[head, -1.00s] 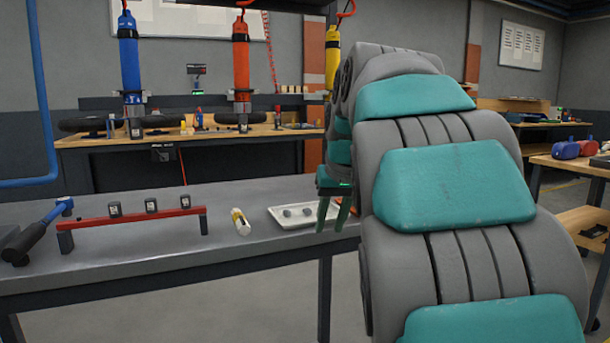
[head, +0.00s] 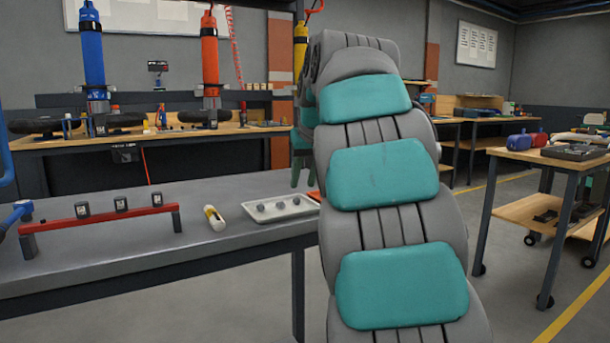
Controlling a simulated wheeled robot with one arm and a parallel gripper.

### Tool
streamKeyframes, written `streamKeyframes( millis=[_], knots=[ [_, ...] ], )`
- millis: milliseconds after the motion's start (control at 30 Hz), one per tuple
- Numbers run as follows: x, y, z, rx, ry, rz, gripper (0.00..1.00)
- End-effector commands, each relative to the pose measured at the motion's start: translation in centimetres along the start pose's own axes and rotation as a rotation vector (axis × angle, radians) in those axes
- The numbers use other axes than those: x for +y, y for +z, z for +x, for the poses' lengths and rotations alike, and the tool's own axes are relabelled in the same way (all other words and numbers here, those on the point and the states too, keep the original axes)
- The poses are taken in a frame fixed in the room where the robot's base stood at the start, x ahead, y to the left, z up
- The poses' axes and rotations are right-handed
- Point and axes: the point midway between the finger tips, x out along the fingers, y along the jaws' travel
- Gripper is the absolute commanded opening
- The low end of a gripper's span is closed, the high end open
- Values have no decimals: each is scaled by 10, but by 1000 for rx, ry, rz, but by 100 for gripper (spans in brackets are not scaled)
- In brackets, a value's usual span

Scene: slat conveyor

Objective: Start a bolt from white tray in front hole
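The white tray (head: 268,221) lies on the grey table, right of the middle of its visible part. Several small dark grey bolts (head: 281,205) lie in it. My gripper (head: 303,182) is above and behind the right end of the tray, partly hidden by my own arm. I cannot make out any hole.
A blue-handled tool (head: 15,212) lies at the left edge. A red-orange thing (head: 315,195) shows beside the tray, mostly hidden by my arm. The grey table (head: 150,260) is clear in front.

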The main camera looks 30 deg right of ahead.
Motion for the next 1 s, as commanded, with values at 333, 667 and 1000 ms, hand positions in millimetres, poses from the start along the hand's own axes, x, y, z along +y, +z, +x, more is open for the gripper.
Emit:
streamKeyframes(
  millis=[333,667,1000],
  knots=[
    [-1,2,33,-4,-1,-1,33],
    [-1,0,58,1,0,-1,33],
    [-1,0,62,0,0,-1,33]
  ],
)
